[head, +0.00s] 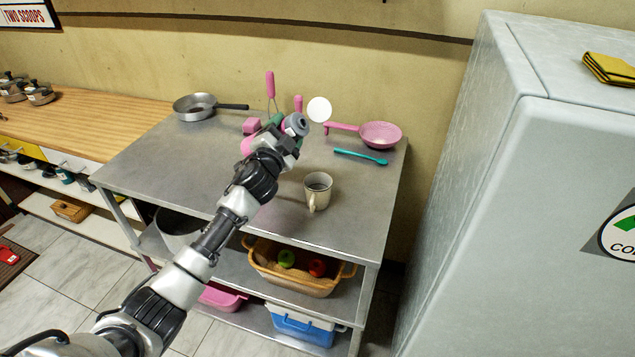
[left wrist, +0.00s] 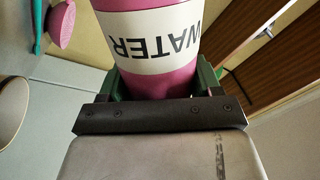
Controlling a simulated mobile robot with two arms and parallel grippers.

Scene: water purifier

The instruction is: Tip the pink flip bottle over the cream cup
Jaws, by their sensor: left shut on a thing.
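The cream cup (head: 318,188) stands upright on the grey metal table, its handle toward the front. My left gripper (head: 279,137) is above the table, to the upper left of the cup in the head view. It is shut on the pink flip bottle (head: 247,146), which is mostly hidden behind the gripper there. In the left wrist view the pink bottle (left wrist: 152,50) has a white label reading WATER, upside down, between the dark green fingers (left wrist: 165,85). The bottle appears tilted, apart from the cup. My right gripper is not in view.
A pink pan (head: 380,135), a teal spoon (head: 360,157) and a white disc (head: 319,109) are behind the cup. A grey pan (head: 195,106) is at the back left. A tall pale cabinet (head: 520,200) stands right. The table's front left is clear.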

